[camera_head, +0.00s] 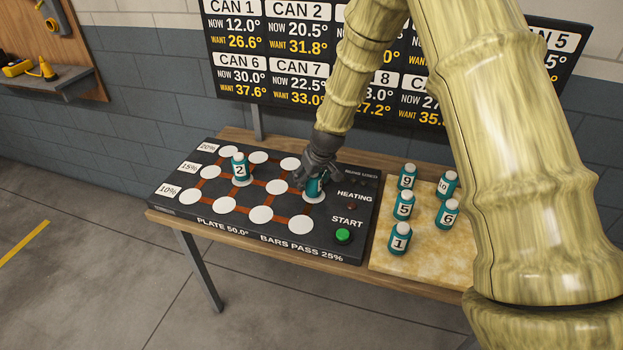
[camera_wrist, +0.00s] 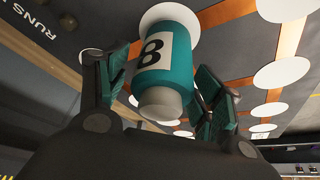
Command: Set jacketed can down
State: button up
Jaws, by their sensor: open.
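The teal-jacketed can 8 (camera_head: 316,187) stands on a white disc (camera_head: 313,198) at the right end of the heating plate's middle row. In the wrist view, can 8 (camera_wrist: 165,65) shows its white label, and its base meets a white disc (camera_wrist: 178,12). My gripper (camera_head: 319,172) is over the can from above and partly hides it. In the wrist view, my gripper (camera_wrist: 160,72) has one finger on each side of the can.
Can 2 (camera_head: 240,167) stands on another disc of the dark plate (camera_head: 180,203). Several numbered cans, including can 1 (camera_head: 400,239), stand on the tan board (camera_head: 425,268) at right. The green START button (camera_head: 343,236) is near the plate's front right. Several discs are empty.

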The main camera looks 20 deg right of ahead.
jog(key=b+v, duration=0.2)
jog(key=v, duration=1)
